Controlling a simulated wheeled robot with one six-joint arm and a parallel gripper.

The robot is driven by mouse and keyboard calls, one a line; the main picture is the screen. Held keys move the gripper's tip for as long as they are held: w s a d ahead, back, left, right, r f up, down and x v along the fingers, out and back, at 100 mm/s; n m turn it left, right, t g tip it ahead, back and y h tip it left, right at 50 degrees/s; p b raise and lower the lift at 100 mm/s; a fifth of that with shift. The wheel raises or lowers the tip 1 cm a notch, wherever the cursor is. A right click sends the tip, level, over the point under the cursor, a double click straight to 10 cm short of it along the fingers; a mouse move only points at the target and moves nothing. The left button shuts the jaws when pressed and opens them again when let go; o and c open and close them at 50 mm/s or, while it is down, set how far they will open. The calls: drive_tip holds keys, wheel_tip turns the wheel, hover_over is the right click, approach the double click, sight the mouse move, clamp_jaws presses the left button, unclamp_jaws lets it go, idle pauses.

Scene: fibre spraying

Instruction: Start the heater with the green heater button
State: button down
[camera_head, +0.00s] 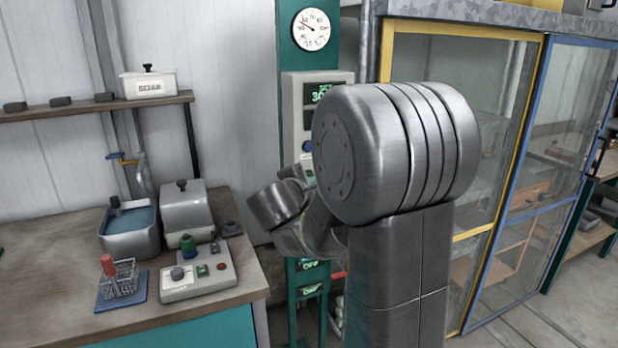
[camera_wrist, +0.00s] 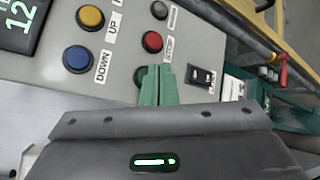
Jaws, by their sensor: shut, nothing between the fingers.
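In the wrist view a grey control panel (camera_wrist: 215,50) carries a yellow UP button (camera_wrist: 90,17), a blue DOWN button (camera_wrist: 77,58) and a red STOP button (camera_wrist: 152,41). My gripper (camera_wrist: 158,70) shows as two green fingers, shut and empty, with their tips just below the red button. A dark round edge (camera_wrist: 140,76) shows beside the fingers, partly hidden by them. I cannot make out a green button there. In the head view the panel (camera_head: 290,105) stands on a green post, mostly hidden by my arm. My gripper is hidden there.
A black rocker switch (camera_wrist: 199,76) sits right of the fingers. A workbench (camera_head: 170,318) at left holds a small control box (camera_head: 200,280), a water bath (camera_head: 130,228) and a tube rack (camera_head: 120,282). A glass-doored cabinet (camera_head: 545,130) stands at right.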

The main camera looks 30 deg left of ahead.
drive_tip(key=shift+w+a+b, duration=0.25)
drive_tip(key=shift+a+b, duration=0.05)
drive_tip(key=shift+a, duration=0.05)
drive_tip(key=shift+w+a, duration=0.3)
idle(0.9)
idle(0.4)
drive_tip(key=shift+s+d+b, duration=0.55)
drive_tip(key=shift+d+b, duration=0.1)
drive_tip(key=shift+b, duration=0.1)
drive_tip(key=s+d+b, duration=0.2)
drive_tip(key=s+d, duration=0.1)
drive_tip(key=shift+s+d, duration=0.15)
drive_tip(key=shift+d, duration=0.25)
drive_tip(key=shift+a, duration=0.1)
idle(0.4)
